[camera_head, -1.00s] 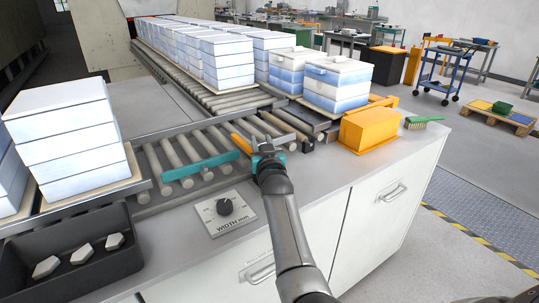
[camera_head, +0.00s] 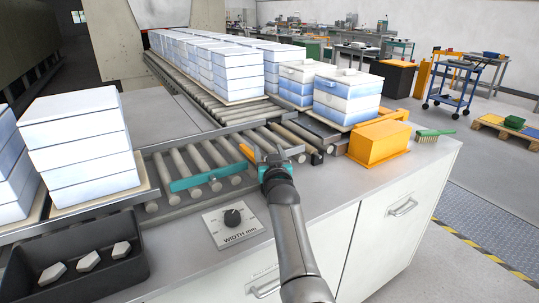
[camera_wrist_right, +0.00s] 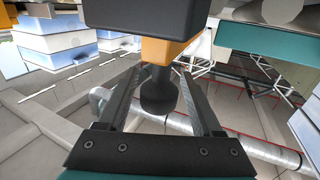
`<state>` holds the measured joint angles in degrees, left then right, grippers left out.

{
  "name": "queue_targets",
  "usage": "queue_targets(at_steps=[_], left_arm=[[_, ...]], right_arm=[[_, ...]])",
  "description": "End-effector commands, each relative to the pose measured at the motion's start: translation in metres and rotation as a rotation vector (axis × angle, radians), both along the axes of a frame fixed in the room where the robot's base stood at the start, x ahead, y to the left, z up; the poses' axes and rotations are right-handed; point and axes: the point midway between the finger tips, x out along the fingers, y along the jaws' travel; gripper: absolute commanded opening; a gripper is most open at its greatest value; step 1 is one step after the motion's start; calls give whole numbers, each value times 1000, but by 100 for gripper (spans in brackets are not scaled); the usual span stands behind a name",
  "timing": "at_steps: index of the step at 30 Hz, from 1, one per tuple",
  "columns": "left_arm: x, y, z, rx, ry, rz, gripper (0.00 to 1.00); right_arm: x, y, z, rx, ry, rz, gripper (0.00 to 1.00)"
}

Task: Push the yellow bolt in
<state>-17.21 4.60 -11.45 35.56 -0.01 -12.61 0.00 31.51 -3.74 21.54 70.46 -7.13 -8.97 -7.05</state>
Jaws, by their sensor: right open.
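The yellow bolt (camera_head: 246,152) is partly visible just left of my right gripper (camera_head: 272,151), over the rollers beside the teal guide bar (camera_head: 190,181). In the right wrist view, its orange-yellow part (camera_wrist_right: 158,50) sits under a dark block. A black knob (camera_wrist_right: 158,92) sticks out from the orange part toward my right gripper (camera_wrist_right: 160,82). The gripper's two fingers are apart, with the knob between them and visible gaps at both sides. The bolt's far end is hidden. My left gripper is not in view.
An orange box (camera_head: 378,145) and a green brush (camera_head: 435,134) lie right of the gripper. Stacked white-blue blocks (camera_head: 82,140) stand left, and more stand behind. The worktop around the dial is clear.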

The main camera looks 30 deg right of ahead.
Motion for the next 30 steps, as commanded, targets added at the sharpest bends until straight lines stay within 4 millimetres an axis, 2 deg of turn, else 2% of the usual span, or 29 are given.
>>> queue_targets(at_steps=[5,11,30], left_arm=[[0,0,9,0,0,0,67],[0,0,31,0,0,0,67],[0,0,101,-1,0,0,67]], right_arm=[[-6,2,2,0,0,0,67],[-23,8,4,1,2,0,67],[-98,32,4,1,4,0,67]])
